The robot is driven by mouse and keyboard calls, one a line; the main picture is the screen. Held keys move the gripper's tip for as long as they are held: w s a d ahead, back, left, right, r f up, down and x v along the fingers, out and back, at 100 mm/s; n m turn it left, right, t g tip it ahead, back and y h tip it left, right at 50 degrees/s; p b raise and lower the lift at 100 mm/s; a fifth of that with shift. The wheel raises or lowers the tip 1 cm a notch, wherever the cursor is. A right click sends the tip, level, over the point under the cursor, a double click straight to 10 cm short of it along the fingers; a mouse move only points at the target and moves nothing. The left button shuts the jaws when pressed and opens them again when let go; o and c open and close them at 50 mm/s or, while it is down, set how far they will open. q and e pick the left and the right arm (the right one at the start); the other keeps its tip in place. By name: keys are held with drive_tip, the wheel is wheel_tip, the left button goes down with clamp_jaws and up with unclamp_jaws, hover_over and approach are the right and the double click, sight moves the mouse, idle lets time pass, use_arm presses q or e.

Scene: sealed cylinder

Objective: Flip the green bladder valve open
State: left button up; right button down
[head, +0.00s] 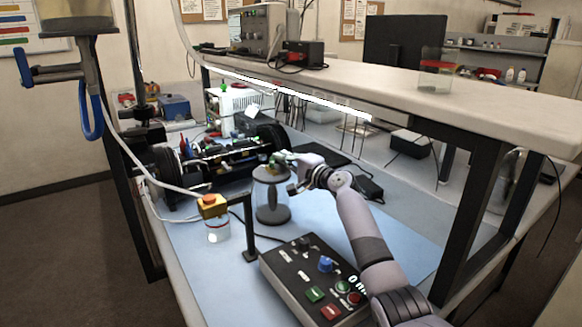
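A small clear cylinder (270,200) with grey end parts stands upright on the blue mat. A small green part (279,158), which looks like the bladder valve, shows at the cylinder's top, partly hidden by my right gripper. My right arm reaches in from the lower right, and its gripper (287,172) is at the right side of the cylinder's top, by the green part. I cannot tell whether it touches the valve or whether its fingers are open or shut. My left gripper is not in view.
A control box (312,280) with a blue knob and several buttons sits at the front, below my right arm. A black stand (246,228) and a yellow-topped container (213,218) are left of the cylinder. A dark machine (225,155) lies behind. Blue mat (215,280) is clear at front left.

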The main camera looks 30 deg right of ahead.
drive_tip(key=v, duration=0.7)
drive_tip(key=shift+s, duration=0.25)
drive_tip(key=shift+d, duration=0.1)
